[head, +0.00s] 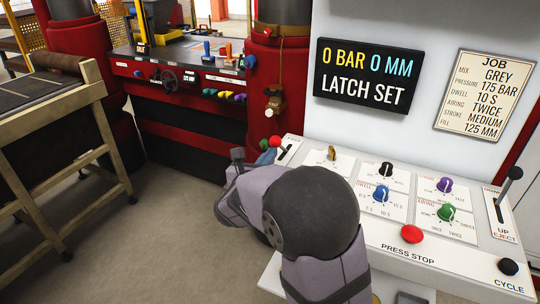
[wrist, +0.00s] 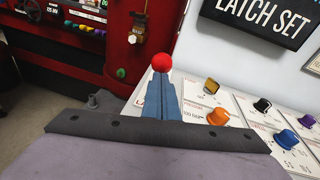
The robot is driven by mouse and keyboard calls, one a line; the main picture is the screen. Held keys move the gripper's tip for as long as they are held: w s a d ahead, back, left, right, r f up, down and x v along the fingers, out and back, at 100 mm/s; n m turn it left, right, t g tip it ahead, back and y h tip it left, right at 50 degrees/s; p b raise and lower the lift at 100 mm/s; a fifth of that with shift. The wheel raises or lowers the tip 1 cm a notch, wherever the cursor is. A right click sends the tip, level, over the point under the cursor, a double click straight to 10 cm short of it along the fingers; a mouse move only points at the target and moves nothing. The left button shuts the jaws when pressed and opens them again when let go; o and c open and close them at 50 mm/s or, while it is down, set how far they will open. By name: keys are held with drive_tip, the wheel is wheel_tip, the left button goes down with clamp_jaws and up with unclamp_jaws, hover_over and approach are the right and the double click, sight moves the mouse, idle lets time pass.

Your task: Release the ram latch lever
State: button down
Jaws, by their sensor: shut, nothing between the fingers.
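A lever with a red ball knob (head: 275,141) stands at the left end of the white control panel. It appears to be the latch lever, but its label is too small to read. The display (head: 367,75) reads "0 BAR 0 MM LATCH SET". My gripper (head: 237,156) is shut and empty, just left of the red knob in the head view. In the wrist view the red knob (wrist: 161,63) shows just beyond the tips of my gripper (wrist: 160,80). The lever's shaft is hidden there behind the fingers. I cannot tell whether they touch.
Several coloured knobs (head: 381,193), a red press stop button (head: 411,233) and a black eject lever (head: 507,185) fill the panel to the right. A red press column (head: 262,120) with hanging brass hardware (head: 274,101) rises behind. A wooden table (head: 60,150) stands left; floor between is clear.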

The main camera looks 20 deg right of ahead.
sight(275, 141)
drive_tip(key=shift+w+d+r+g+y+p, duration=0.2)
drive_tip(key=shift+r+p, duration=0.3)
drive_tip(key=shift+p, duration=0.35)
drive_tip(key=shift+w+d+r+g+y+p, duration=0.15)
drive_tip(key=shift+r+p, duration=0.3)
drive_tip(key=shift+p, duration=0.45)
drive_tip(key=shift+w+d+r+g+y+p, duration=0.2)
drive_tip(key=shift+r+p, duration=0.3)
drive_tip(key=shift+p, duration=0.35)
drive_tip(key=w+d+r+g+y+p, duration=0.1)
drive_tip(key=p, duration=0.3)
drive_tip(key=w+d+r+g+p, duration=0.1)
drive_tip(key=r+p, duration=0.1)
drive_tip(key=p, duration=0.2)
drive_tip(key=shift+y, duration=0.35)
drive_tip(key=shift+w+d+r+g+p, duration=0.15)
drive_tip(key=shift+w+d+g+p, duration=0.1)
drive_tip(key=shift+p, duration=0.3)
drive_tip(key=w+d+r+p, duration=0.2)
drive_tip(key=w+d+p, duration=0.1)
drive_tip(key=w+d, duration=0.2)
drive_tip(key=shift+w+d+r+p, duration=0.25)
drive_tip(key=shift+d+r+p, duration=0.05)
drive_tip(key=shift+r, duration=0.05)
drive_tip(key=shift+s+a, duration=0.1)
